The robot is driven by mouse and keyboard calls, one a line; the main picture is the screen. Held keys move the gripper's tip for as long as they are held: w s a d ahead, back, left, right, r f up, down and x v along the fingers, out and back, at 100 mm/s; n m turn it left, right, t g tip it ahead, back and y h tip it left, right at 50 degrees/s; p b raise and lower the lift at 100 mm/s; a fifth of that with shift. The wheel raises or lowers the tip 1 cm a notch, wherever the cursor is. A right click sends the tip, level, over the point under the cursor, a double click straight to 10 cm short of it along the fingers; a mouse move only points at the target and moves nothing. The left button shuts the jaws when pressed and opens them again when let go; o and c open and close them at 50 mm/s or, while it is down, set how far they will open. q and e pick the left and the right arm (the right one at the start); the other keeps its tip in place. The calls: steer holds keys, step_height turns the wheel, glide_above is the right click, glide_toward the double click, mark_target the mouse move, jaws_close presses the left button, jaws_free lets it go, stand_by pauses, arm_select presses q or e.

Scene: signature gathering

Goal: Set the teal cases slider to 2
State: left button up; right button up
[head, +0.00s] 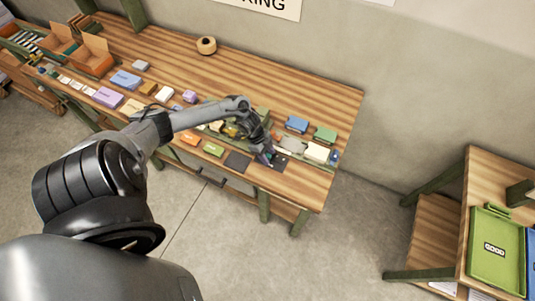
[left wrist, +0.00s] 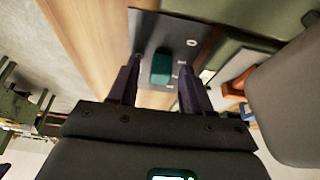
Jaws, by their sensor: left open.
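The teal slider knob (left wrist: 161,67) sits on a dark panel (left wrist: 150,32) in the left wrist view. White marks run beside it on the panel, too small to read, so I cannot tell its setting. My left gripper (left wrist: 159,64) is open, with one finger on each side of the knob; I cannot tell whether they touch it. In the head view my left gripper (head: 266,156) is over the dark panel (head: 280,163) near the front edge of the workbench. It largely covers the knob there. My right gripper is not in view.
Another dark panel (head: 237,161) lies to the left. A side table with a green tray (head: 495,245) stands at right.

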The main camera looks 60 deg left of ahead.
arm_select(q)
jaws_close()
steer(key=shift+w+d+r, duration=0.1)
steer(key=shift+w+d, duration=0.7)
steer(key=shift+d, duration=0.2)
steer(key=shift+w+d, duration=0.2)
steer(key=shift+d, duration=0.1)
jaws_free()
steer(key=shift+s+a, duration=0.1)
steer(key=v, duration=1)
steer(key=shift+r+p, duration=0.3)
steer(key=shift+p, duration=0.15)
